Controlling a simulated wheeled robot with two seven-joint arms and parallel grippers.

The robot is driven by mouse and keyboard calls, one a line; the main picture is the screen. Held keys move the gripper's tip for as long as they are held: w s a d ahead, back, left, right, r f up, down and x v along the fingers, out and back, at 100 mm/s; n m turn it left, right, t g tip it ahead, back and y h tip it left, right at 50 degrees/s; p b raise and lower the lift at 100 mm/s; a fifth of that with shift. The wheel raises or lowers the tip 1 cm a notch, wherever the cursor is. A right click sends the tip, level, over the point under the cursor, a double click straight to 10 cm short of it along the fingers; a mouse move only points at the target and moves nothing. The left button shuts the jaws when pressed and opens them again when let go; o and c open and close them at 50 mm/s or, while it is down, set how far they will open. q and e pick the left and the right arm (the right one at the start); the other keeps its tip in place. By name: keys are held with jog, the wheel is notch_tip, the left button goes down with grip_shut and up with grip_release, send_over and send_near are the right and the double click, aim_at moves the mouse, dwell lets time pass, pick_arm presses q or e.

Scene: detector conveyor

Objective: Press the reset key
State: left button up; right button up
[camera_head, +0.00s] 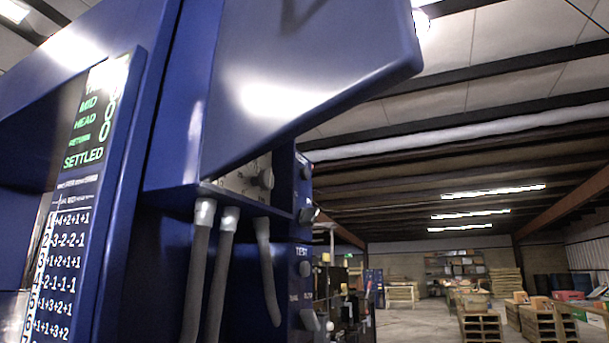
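A large blue machine (175,120) fills the left and centre of the head view, close to me. A narrow blue control panel (303,235) on its right side is seen at a steep angle. It carries several grey knobs or buttons, among them one (304,269) below a label that reads TEST. I cannot read a reset label, so I cannot tell which control is the reset key. Neither of my grippers is in view.
A display strip (88,145) at left shows green words, including HEAD and SETTLED, above rows of numbers. Grey cables (196,270) hang under the hood. The warehouse floor (415,325) opens at right, with wooden pallets (483,326) and boxes farther back.

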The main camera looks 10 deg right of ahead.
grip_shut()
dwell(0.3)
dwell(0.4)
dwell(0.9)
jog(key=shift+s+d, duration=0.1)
